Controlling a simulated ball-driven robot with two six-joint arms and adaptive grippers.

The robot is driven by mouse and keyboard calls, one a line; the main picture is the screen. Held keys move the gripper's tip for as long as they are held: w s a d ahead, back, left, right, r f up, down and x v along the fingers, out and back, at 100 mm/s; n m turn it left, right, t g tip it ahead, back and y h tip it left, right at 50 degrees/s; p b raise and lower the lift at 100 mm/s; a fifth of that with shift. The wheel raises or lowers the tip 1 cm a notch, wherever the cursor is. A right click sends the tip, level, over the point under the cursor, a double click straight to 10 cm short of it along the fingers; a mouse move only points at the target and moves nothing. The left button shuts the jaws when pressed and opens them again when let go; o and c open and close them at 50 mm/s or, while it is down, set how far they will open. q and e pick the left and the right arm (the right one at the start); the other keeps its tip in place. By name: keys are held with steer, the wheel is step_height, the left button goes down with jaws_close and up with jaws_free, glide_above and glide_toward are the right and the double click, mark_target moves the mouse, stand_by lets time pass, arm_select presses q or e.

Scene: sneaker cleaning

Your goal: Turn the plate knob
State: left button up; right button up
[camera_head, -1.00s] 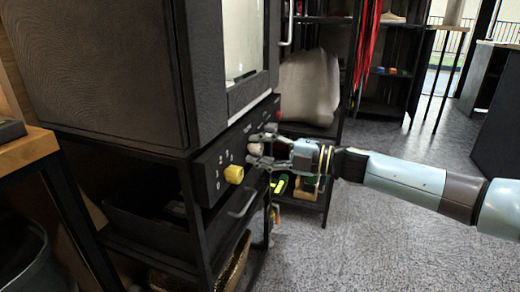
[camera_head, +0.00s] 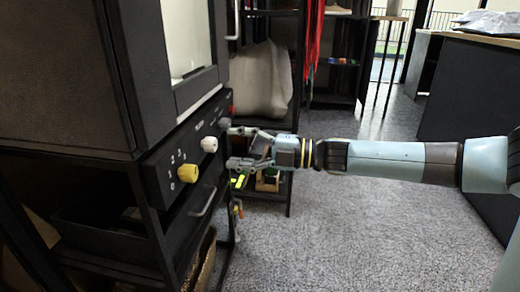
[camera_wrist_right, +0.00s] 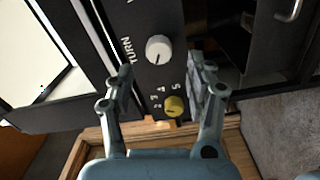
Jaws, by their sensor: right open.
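A black control panel (camera_head: 160,175) on the front of the dark cabinet carries a yellow knob (camera_head: 187,173), a white knob (camera_head: 209,144) and a red part (camera_head: 232,110) farther along. My right gripper (camera_head: 230,148) is open and empty, just right of the white knob and apart from it. In the right wrist view, the white knob (camera_wrist_right: 158,49) lies ahead between the open fingers (camera_wrist_right: 160,76), beside lettering that reads "TURN". The yellow knob (camera_wrist_right: 174,106) shows lower between the fingers, by several numbers. Which knob is the plate knob is not clearly labelled. My left gripper is out of view.
A handle (camera_head: 203,200) sticks out below the panel. A low shelf (camera_head: 270,197) with small items stands behind my gripper, under a pale sack (camera_head: 262,82). Grey floor (camera_head: 330,240) to the right is open.

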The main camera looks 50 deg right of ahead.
steer(key=v, duration=0.6)
steer(key=shift+s, duration=0.1)
stand_by(0.3)
steer(key=s+a+f+m+g+h, duration=0.25)
steer(key=s+f+m, duration=0.3)
steer(key=f, duration=0.55)
steer(key=s+a+f+m+g+h, duration=0.2)
steer(key=s+f+m+h, duration=0.3)
steer(key=f, duration=0.5)
steer(key=s+a+f+m+g+h, duration=0.25)
steer(key=s+f+m, duration=0.35)
steer(key=f, duration=0.5)
steer(key=s+a+f+m+g, duration=0.4)
steer(key=s+f+g, duration=0.3)
steer(key=s, duration=0.7)
arm_select(q)
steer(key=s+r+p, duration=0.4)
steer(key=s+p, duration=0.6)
steer(key=p, duration=0.3)
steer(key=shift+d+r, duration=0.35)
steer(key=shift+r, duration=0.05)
arm_select(e)
steer(key=s+r+m, duration=0.1)
steer(key=s+r, duration=0.2)
steer(key=s, duration=1)
steer(key=shift+s+a+g+h, duration=0.3)
steer(key=shift+g, duration=0.1)
